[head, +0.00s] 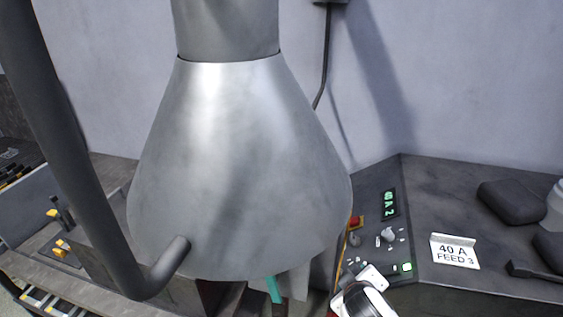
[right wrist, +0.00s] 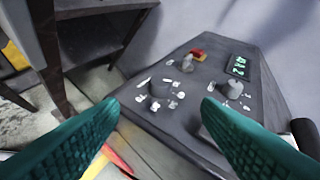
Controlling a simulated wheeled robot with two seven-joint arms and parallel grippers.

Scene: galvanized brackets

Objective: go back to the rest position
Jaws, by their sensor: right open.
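My right gripper is open and empty in the right wrist view (right wrist: 160,108), with its two teal ribbed fingers wide apart. Past the fingers is a dark sloped control panel (right wrist: 190,120); I see no contact with it. In the head view, the white end of my right arm (head: 364,294) is at the bottom edge, by the near edge of the panel (head: 372,222). A teal finger (head: 273,289) shows just below the hood's rim; the rest of that gripper is hidden there. My left gripper is not in view.
A large metal hood (head: 235,150) blocks the middle of the head view, with a bent dark pipe (head: 75,170) left of it. The panel carries knobs (head: 388,235) and a lit display (head: 390,203). A "40 A FEED 3" sign (head: 455,251) stands on the bench right of it.

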